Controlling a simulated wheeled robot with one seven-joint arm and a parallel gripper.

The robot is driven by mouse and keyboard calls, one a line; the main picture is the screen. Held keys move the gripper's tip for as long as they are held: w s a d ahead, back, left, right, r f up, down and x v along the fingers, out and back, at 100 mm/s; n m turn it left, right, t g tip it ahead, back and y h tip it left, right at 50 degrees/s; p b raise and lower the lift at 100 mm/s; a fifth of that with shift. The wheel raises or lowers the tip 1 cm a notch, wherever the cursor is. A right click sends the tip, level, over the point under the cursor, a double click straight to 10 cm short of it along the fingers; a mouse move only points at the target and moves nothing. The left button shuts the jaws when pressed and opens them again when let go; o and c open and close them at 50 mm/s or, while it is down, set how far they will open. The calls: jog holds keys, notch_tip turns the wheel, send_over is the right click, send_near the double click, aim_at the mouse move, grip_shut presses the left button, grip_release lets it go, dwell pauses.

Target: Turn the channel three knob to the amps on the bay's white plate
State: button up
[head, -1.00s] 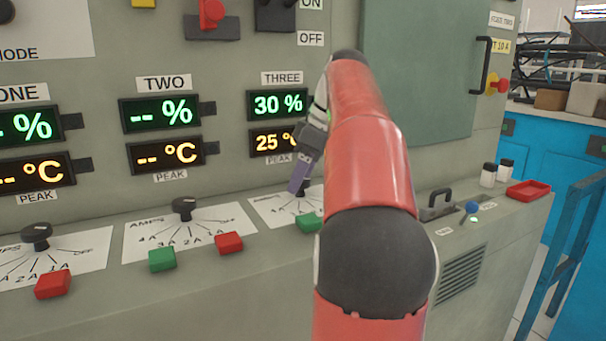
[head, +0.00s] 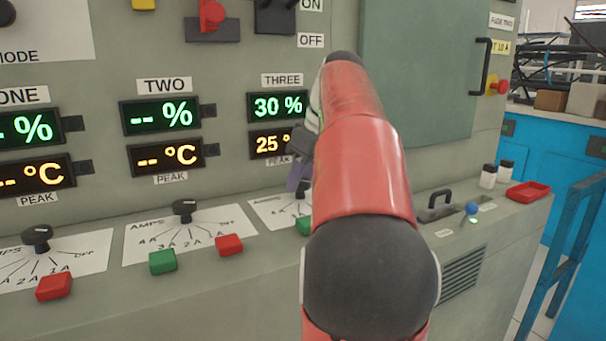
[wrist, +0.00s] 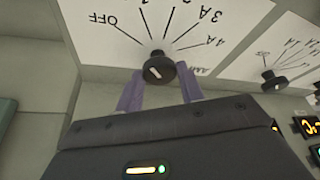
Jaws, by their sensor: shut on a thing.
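The channel three knob (wrist: 158,68) is black with a short white mark, on a white dial plate (wrist: 120,22) reading OFF, 3 A, 4 A in the wrist view. In the head view the knob (head: 303,193) is mostly hidden by my arm. My gripper (wrist: 160,90) has its purple fingers on either side of the knob and is shut on it. In the head view my gripper (head: 298,178) comes down onto the dial. The mark's exact setting is hard to tell. Channel three's displays read 30 % (head: 278,104) and 25 °C (head: 270,145), partly covered.
Green and red buttons (head: 163,261) stand along the ledge. At right are a black handle (head: 438,199), a blue-tipped lever (head: 471,209), small bottles (head: 488,176) and a red tray (head: 528,191).

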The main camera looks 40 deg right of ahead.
jog(key=m, duration=0.1)
jog(key=m+h, duration=0.1)
jog(key=m, duration=0.1)
jog(key=shift+a+r+m+h+p, duration=0.1)
jog(key=shift+a+m+h+p, duration=0.05)
jog(key=shift+m+h+p, duration=0.9)
jog(key=shift+m+h, duration=0.05)
jog(key=shift+m, duration=1.5)
jog(key=o, duration=1)
jog(key=shift+c, duration=0.2)
jog(key=p+v, duration=0.1)
jog(key=v, duration=0.6)
jog(key=shift+a+r, duration=0.15)
jog(key=shift+r, duration=0.2)
